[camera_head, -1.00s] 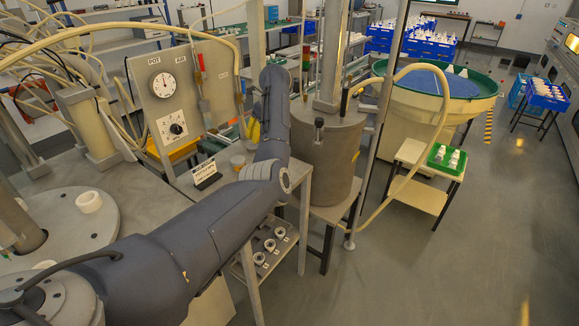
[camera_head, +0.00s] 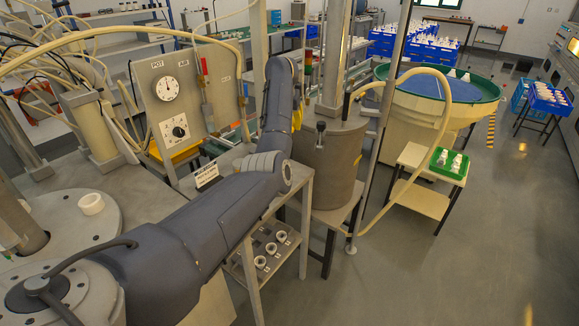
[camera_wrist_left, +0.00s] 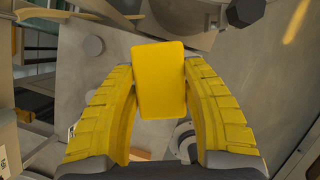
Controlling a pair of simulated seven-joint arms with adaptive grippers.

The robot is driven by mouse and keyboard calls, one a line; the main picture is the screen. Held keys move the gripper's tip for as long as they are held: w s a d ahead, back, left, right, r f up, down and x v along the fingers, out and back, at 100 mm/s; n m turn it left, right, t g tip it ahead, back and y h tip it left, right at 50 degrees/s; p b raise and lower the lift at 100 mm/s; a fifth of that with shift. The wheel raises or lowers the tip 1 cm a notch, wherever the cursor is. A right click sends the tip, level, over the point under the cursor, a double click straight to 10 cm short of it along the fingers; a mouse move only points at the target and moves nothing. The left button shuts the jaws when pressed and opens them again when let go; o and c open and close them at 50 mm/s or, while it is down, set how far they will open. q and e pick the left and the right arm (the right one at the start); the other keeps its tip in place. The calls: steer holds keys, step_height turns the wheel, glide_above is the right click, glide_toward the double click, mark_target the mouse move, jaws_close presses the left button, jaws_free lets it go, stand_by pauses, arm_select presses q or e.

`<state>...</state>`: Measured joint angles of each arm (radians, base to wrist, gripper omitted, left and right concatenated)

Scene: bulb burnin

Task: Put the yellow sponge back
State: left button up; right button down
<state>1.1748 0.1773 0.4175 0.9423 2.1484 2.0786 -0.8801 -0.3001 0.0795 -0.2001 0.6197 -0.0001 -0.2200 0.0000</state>
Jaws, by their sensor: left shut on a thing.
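The yellow sponge (camera_wrist_left: 159,85) is a plain block between the two yellow fingers of my left gripper (camera_wrist_left: 160,70) in the left wrist view. The fingers touch it on both sides, and it is held up above the grey surface below. In the head view my left gripper (camera_head: 297,116) shows only as a bit of yellow past the right side of my forearm, beside the big grey pot. The sponge cannot be told apart there. My right gripper is not in view.
The grey pot (camera_head: 327,165) and a thin upright pole (camera_head: 385,120) stand close right of my left arm. A gauge panel (camera_head: 175,105) and a small sign (camera_head: 206,174) are left of it. White rings (camera_head: 270,249) lie on a lower shelf. Open floor lies at right.

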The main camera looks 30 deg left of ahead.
arm_select(q)
step_height(320, 180, down, 19)
steer(key=shift+r, duration=0.2)
stand_by(0.5)
steer(key=shift+f, duration=0.15)
steer(key=o, duration=1.1)
steer(key=v, duration=1.2)
